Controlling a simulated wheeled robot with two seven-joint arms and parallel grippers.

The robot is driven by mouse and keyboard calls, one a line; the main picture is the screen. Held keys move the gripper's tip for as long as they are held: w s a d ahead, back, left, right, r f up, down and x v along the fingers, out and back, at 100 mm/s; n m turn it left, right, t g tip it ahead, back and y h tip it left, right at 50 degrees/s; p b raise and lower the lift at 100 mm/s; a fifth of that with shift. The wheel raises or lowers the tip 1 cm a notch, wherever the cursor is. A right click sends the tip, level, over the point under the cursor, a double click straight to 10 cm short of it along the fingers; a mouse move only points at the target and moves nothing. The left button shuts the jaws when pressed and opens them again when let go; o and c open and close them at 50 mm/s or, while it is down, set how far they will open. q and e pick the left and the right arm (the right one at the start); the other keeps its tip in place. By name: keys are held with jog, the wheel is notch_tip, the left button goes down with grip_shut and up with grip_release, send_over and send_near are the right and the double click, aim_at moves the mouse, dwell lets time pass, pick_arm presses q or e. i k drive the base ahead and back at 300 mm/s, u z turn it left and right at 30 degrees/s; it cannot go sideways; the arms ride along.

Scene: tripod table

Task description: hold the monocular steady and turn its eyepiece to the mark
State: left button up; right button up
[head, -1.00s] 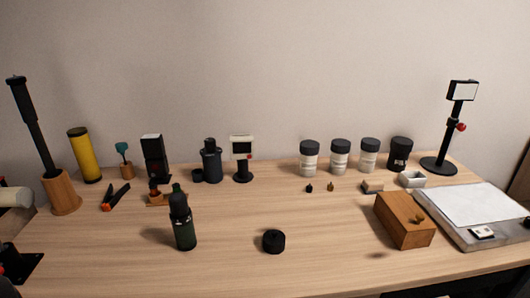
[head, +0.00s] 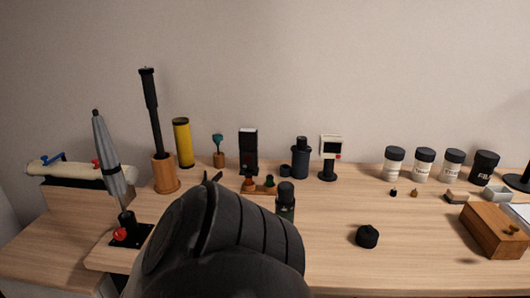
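The monocular (head: 286,203), dark green with a black upper part, stands upright on the table left of the picture's middle. Its lower part is hidden behind a large dark grey link of my own arm. A mark on its eyepiece is too small to make out. A short black cap (head: 367,237) sits on the table to its right.
Behind the monocular stand a wooden stand with small coloured parts (head: 259,187), a black box (head: 248,150), a dark bottle (head: 300,160) and a small screen on a stand (head: 331,155). A folded grey umbrella-like thing (head: 108,155) stands left. A wooden box (head: 492,230) is right.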

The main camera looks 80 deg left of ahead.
aim_at(286, 190)
jog(key=k, duration=0.65)
jog(key=u, duration=0.95)
